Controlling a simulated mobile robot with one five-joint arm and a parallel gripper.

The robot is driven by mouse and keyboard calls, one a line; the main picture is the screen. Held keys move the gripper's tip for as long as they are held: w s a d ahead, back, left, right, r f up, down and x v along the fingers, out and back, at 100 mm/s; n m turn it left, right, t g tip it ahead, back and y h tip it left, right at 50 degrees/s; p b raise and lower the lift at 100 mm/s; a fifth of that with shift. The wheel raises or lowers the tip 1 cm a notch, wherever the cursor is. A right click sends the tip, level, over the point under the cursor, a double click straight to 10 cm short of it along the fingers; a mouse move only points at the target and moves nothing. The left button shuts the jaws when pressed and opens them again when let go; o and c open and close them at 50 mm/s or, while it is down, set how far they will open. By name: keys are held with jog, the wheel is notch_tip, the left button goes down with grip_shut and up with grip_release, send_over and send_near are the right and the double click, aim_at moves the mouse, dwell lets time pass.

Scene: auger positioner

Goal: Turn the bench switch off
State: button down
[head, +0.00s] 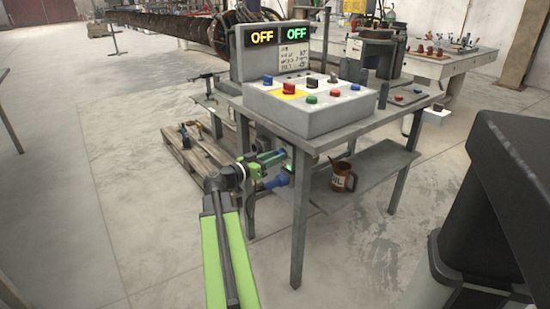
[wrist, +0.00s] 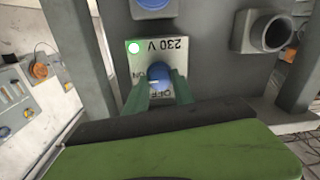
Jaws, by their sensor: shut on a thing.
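The bench switch (wrist: 158,79) is a blue round knob on a pale plate (wrist: 175,57) marked 230 V, ON and OFF, upside down in the wrist view. A green lamp (wrist: 134,47) glows on the plate. My gripper (wrist: 160,84) has its green fingers on either side of the knob and is shut on it. The fingers partly cover the knob and the OFF label. In the head view my gripper (head: 275,159) reaches the left side of the bench (head: 344,138), and the switch itself is mostly hidden; a small green glow shows there.
A blue plug (head: 274,181) sits just below my gripper. A control box (head: 305,117) with coloured knobs stands on the bench, under two displays (head: 278,37) reading OFF. A brown can (head: 343,178) is on the lower shelf. A pallet (head: 205,160) lies left.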

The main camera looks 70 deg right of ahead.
jog(key=shift+w+d+n, duration=0.1)
jog(key=shift+d+n, duration=0.05)
jog(key=shift+n, duration=0.25)
jog(key=shift+d+n+p, duration=0.2)
jog(key=shift+n+p, duration=0.15)
jog(key=shift+n, duration=8.05)
jog(key=c, duration=1.1)
grip_release()
jog(key=shift+y, duration=0.3)
jog(key=shift+o, duration=0.2)
jog(key=shift+a+f, duration=0.1)
